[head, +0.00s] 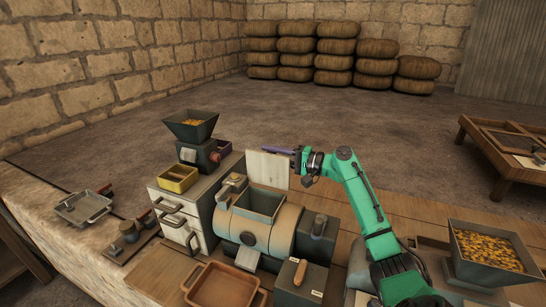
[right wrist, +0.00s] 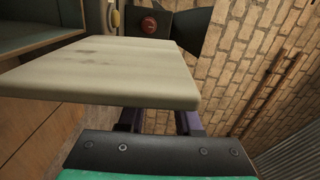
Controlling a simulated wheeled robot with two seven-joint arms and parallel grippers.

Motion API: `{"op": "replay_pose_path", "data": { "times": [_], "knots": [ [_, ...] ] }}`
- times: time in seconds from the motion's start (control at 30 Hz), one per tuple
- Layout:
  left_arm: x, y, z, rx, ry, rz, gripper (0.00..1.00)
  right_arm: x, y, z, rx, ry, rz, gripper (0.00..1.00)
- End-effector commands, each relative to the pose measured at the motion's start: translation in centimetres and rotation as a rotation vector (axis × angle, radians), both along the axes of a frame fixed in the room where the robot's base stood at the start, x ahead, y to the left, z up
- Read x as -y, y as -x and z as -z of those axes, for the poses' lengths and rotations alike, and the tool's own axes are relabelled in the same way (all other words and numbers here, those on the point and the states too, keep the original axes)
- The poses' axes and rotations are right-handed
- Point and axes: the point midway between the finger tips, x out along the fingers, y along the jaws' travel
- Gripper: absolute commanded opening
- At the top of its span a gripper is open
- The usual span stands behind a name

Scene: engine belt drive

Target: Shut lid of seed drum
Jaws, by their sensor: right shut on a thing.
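The seed drum (head: 284,236) is a tan and grey cylinder on the bench, with a square grey hopper mouth (head: 258,205) on top. Its pale lid (head: 267,170) stands raised, close to upright, at the back of the mouth, so the drum is open. My right gripper (head: 284,151) is at the lid's upper right edge, its purple fingers shut on it. In the right wrist view the lid (right wrist: 110,75) fills the middle, and the gripper's fingers (right wrist: 158,122) reach to it, their tips hidden behind it. My left gripper is not in view.
A grey feed hopper with grain (head: 191,125) and a yellow bin (head: 178,179) stand left of the drum. An orange-brown tray (head: 222,286) lies in front. A grain-filled hopper (head: 488,250) stands at the right. Stacked sacks (head: 335,47) are far behind.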

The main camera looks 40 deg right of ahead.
Motion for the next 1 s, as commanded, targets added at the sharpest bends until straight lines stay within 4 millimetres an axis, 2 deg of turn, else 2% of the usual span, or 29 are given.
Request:
{"op": "replay_pose_path", "data": {
  "times": [0.03,0.5,1.0],
  "knots": [
    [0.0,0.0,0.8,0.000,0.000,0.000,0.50,-0.5,0.2,0.7,0.010,0.030,-0.006,0.00],
    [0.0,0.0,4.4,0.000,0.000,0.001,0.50,-3.3,1.7,0.5,0.147,0.296,-0.006,0.00],
    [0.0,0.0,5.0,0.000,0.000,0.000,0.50,-3.9,2.0,0.2,0.175,0.353,-0.006,0.00]
  ]
}}
